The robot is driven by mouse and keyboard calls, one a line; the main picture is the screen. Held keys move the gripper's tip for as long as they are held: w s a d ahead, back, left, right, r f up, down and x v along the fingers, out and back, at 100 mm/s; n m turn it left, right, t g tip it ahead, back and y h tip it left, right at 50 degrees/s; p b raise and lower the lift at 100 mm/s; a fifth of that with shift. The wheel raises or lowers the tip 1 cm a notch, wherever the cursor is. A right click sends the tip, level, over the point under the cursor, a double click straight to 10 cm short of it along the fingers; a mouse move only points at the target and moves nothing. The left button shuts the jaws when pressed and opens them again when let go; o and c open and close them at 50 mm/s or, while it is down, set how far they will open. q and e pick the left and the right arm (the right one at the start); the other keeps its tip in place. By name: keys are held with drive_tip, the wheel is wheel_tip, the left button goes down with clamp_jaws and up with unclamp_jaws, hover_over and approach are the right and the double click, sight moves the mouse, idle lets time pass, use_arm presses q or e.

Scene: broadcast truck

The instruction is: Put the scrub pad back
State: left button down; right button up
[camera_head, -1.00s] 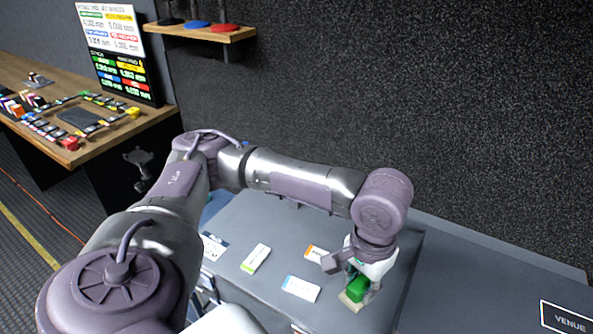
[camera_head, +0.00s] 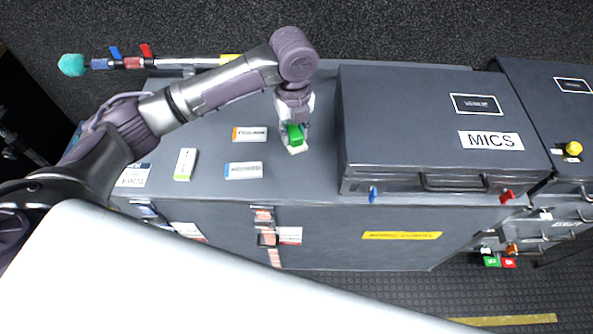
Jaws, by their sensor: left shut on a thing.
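My left gripper (camera_head: 293,128) points down over the grey case top (camera_head: 215,133). It is shut on the scrub pad (camera_head: 295,134), a green block. A pale, cream-coloured piece (camera_head: 298,149) shows right below the green; I cannot tell whether it is part of the pad or a separate thing under it. My fingers are partly hidden behind the green block. My right gripper is not in view.
Three small labelled packs lie left of the gripper: an orange-ended one (camera_head: 249,134), a blue-ended one (camera_head: 243,170) and a green-ended one (camera_head: 185,164). A grey MICS case (camera_head: 420,130) stands close on the right. A boom pole with a teal tip (camera_head: 72,65) lies behind.

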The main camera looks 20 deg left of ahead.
sight(297, 169)
use_arm(q)
drive_tip(key=f+m, duration=0.1)
drive_tip(key=m, duration=0.1)
drive_tip(key=f+m, duration=0.1)
drive_tip(key=m, duration=0.1)
drive_tip(key=shift+w+d+f, duration=0.2)
drive_tip(key=shift+w+f, duration=0.1)
drive_tip(key=shift+w, duration=0.1)
drive_tip(key=shift+f+m, duration=0.3)
drive_tip(key=shift+f, duration=0.1)
wheel_tip(297, 169, down, 9)
drive_tip(key=shift+f, duration=0.2)
drive_tip(key=shift+f, duration=0.15)
drive_tip(key=c, duration=0.9)
unclamp_jaws()
drive_tip(key=shift+o, duration=0.2)
wheel_tip(297, 169, up, 12)
drive_tip(key=shift+r, duration=0.2)
